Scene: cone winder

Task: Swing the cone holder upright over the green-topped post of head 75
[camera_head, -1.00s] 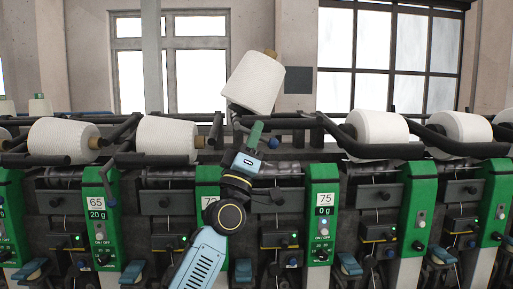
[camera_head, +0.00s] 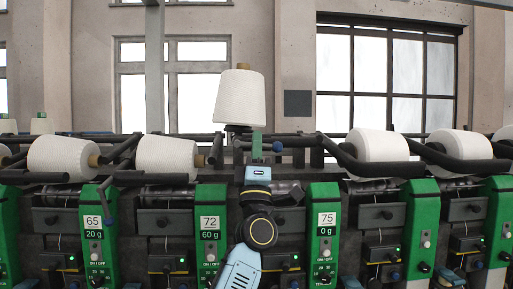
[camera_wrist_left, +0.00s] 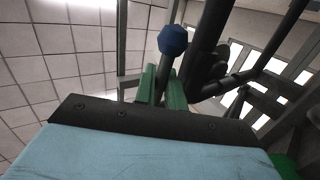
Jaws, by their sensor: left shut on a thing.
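The white cone (camera_head: 240,100) stands upright on its dark cone holder (camera_head: 238,129), with its brown tube tip on top. My left gripper (camera_head: 257,146) is just below and right of the cone, its green fingers shut on the cone holder's handle. The handle's blue knob (camera_head: 277,147) sticks out to the right of the fingers. In the left wrist view the fingers (camera_wrist_left: 162,88) stand close together below the blue knob (camera_wrist_left: 173,42); the grip itself is partly hidden. The green post of head 75 (camera_head: 325,245) is right of my gripper, and its display reads 0 g. My right gripper is not in view.
Posts of head 72 (camera_head: 210,250) and head 65 (camera_head: 94,250) stand to the left. Other white cones lie tilted on holders at left (camera_head: 167,156) and right (camera_head: 377,146). Dark holder arms (camera_head: 352,160) crowd the rail. The space above the upright cone is clear.

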